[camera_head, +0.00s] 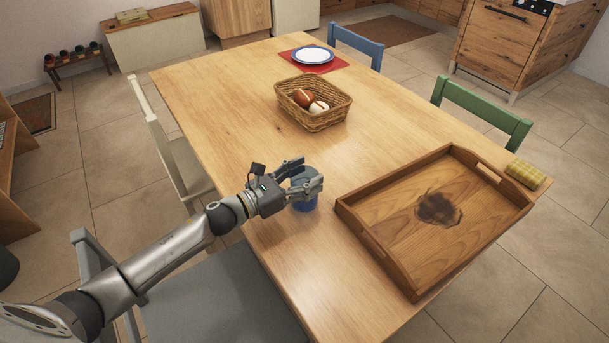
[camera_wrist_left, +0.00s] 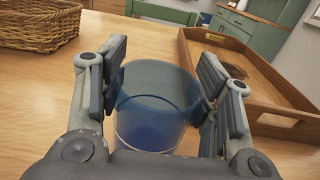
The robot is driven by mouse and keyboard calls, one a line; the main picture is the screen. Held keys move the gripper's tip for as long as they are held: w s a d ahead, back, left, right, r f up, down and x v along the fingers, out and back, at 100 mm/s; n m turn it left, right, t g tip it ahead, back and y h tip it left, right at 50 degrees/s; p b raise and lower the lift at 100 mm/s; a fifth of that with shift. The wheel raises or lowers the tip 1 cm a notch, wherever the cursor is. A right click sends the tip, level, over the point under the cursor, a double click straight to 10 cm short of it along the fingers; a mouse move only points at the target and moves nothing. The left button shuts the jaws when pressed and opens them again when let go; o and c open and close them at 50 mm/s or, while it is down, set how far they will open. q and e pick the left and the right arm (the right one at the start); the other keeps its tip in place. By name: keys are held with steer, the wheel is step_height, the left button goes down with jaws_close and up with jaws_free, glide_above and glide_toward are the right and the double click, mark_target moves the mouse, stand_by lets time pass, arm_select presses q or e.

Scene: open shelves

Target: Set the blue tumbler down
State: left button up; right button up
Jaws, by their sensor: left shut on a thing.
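The blue tumbler (camera_head: 305,203) is at the left part of the wooden table (camera_head: 215,95), to the left of the wooden tray. My left gripper (camera_head: 305,183) is shut around its sides. In the left wrist view the tumbler (camera_wrist_left: 155,105) is see-through blue and upright between the two fingers of my left gripper (camera_wrist_left: 158,95). Its base is at or very near the tabletop; I cannot tell if it touches. The gripper hides part of the tumbler in the head view. My right gripper is not in view.
The wooden tray (camera_head: 388,272) with a dark stain lies to the right of the tumbler. A wicker basket (camera_head: 318,121) with a few round items stands farther back. A plate (camera_head: 313,55) on a red mat is at the far end.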

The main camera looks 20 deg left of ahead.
arm_select(q)
steer(key=shift+f, duration=0.2)
steer(key=o, duration=1.2)
steer(key=shift+o, duration=1.4)
steer(key=shift+r, duration=0.1)
